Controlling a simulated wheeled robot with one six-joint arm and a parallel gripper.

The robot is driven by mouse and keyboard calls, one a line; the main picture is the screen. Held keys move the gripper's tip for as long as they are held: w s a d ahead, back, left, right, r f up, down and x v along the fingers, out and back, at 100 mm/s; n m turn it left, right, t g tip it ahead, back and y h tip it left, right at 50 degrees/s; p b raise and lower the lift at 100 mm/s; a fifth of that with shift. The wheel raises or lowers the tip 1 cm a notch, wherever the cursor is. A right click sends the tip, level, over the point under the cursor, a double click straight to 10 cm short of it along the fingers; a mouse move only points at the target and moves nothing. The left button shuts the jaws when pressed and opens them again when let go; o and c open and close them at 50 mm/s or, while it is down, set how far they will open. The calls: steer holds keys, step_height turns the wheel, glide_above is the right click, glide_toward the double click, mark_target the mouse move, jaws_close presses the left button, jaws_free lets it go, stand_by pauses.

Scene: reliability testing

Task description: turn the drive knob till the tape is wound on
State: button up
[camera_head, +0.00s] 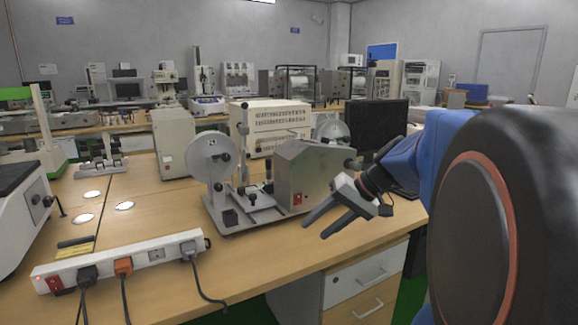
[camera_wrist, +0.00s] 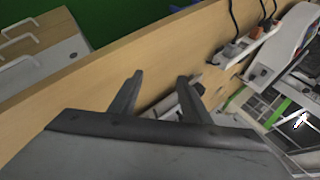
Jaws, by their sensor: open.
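The winding machine stands on the wooden bench in the head view. It has a pale left reel (camera_head: 209,160), a second reel (camera_head: 331,131) behind, and a grey housing (camera_head: 309,172) with a red switch. A dark round knob (camera_head: 350,164) shows at the housing's right end, close to my wrist; I cannot tell if it is the drive knob. Tape on the reels is too small to make out. My gripper (camera_head: 314,231) is open and empty, in front of the housing above the bench edge. In the wrist view its fingers (camera_wrist: 159,79) are spread, with bare bench between the tips.
A white power strip (camera_head: 120,263) with plugs and cables lies at the front left. A beige instrument (camera_head: 270,121) and a dark monitor (camera_head: 377,126) stand behind the machine. Drawers (camera_head: 365,287) are under the bench. Bare bench lies in front of the machine.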

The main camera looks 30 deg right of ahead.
steer(key=w+d+r+m+t, duration=0.1)
steer(key=w+d+r+t, duration=0.15)
steer(key=d, duration=0.45)
steer(key=w+d+r+m+t, duration=0.1)
steer(key=d+r+t, duration=0.15)
steer(key=d, duration=0.45)
steer(key=m+t, duration=0.1)
steer(key=t, duration=0.3)
glide_toward(360, 167)
steer(key=shift+h, duration=0.4)
steer(key=x, duration=1.1)
steer(key=shift+w+a, duration=0.15)
steer(key=shift+a, duration=0.15)
steer(key=c, duration=1)
